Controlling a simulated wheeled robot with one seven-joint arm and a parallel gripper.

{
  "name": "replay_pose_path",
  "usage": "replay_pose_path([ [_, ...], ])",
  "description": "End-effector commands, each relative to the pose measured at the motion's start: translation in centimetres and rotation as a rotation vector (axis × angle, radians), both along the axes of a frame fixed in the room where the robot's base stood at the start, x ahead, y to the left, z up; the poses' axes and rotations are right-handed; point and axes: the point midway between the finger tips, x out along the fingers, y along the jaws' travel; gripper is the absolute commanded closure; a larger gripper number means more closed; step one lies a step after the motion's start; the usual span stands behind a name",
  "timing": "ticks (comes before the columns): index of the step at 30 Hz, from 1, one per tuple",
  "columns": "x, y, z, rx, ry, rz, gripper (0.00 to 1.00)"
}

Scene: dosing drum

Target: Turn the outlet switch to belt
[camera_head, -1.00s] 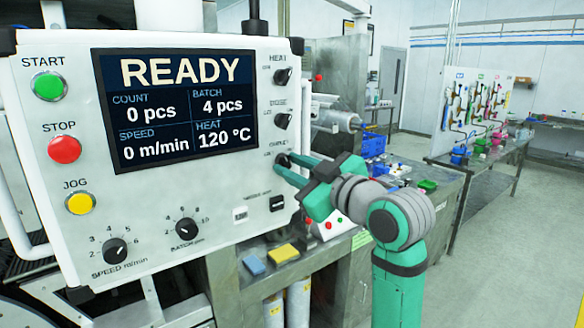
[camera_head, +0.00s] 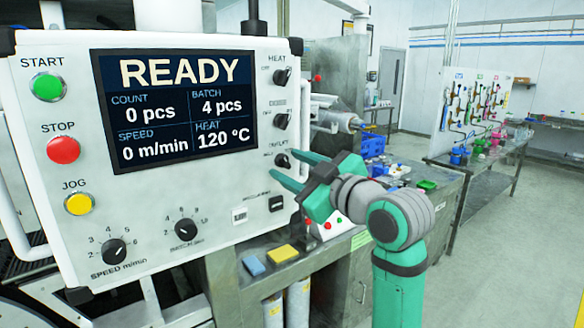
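The white control panel (camera_head: 200,205) fills the left of the view. My gripper (camera_head: 283,170), with green fingers, is just right of and below the knob. The two fingertips are apart with nothing between them, and they appear clear of the knob.
Above are the heat knob (camera_head: 282,76) and a middle knob (camera_head: 281,121). A white handle (camera_head: 305,110) runs along the panel's right edge. A blue sponge (camera_head: 254,265) and a yellow sponge (camera_head: 283,253) lie on the metal ledge.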

Motion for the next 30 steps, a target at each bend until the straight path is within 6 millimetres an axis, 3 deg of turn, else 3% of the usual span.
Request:
replay_pose_path([
  [8,-1.2,-0.9,0.0,0.002,-0.001,0.0,0.58],
  [21,-7.4,-5.4,0.0,0.001,-0.001,-0.002,0.58],
  [30,-8.8,-6.3,0.0,0.0,0.0,0.0,0.58],
])
